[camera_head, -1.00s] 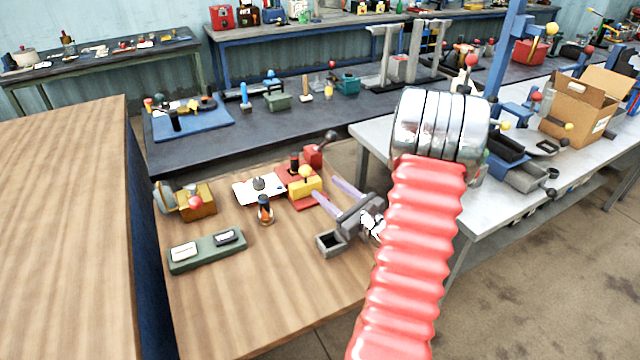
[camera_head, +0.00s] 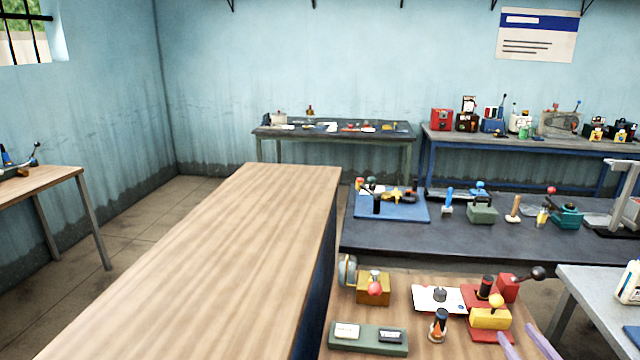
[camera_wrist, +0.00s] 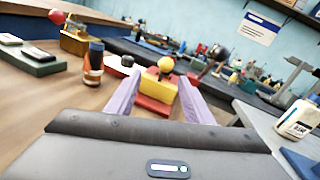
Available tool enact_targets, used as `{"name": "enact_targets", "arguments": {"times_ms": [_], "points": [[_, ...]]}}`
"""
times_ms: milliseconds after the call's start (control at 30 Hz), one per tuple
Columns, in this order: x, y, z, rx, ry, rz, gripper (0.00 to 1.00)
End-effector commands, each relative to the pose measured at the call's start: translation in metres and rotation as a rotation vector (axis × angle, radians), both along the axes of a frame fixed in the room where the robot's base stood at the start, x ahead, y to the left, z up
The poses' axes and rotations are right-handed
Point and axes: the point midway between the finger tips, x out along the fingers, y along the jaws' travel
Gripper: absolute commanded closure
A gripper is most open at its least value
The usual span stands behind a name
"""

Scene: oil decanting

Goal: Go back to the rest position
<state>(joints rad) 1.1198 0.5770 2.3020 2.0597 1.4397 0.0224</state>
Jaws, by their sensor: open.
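My gripper (camera_head: 526,342) shows only by its two lilac fingers at the bottom right of the head view. In the wrist view my gripper (camera_wrist: 155,100) has its fingers spread apart with nothing held between them. A yellow block with a yellow ball knob (camera_wrist: 158,86) on a red base lies beyond the fingertips. The same yellow block (camera_head: 490,318) is just left of the fingers in the head view. The rest of my arm is out of the head view.
A bare wooden top (camera_head: 240,260) lies left. A grey table (camera_head: 600,290) stands right, with a white bottle (camera_wrist: 299,118) on it.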

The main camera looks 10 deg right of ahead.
Motion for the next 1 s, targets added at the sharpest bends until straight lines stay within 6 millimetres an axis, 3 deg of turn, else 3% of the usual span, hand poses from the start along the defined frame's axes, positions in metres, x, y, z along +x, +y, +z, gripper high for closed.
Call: {"name": "enact_targets", "arguments": {"times_ms": [167, 467, 700, 1000], "points": [[0.02, 0.05, 0.021, -0.071, 0.024, 0.154, 0.53], [0.037, 0.168, 0.053, -0.269, 0.092, 0.513, 0.53], [0.024, 0.252, 0.067, -0.458, 0.145, 0.779, 0.53], [-0.013, 0.331, 0.073, -0.737, 0.204, 1.074, 0.53]]}}
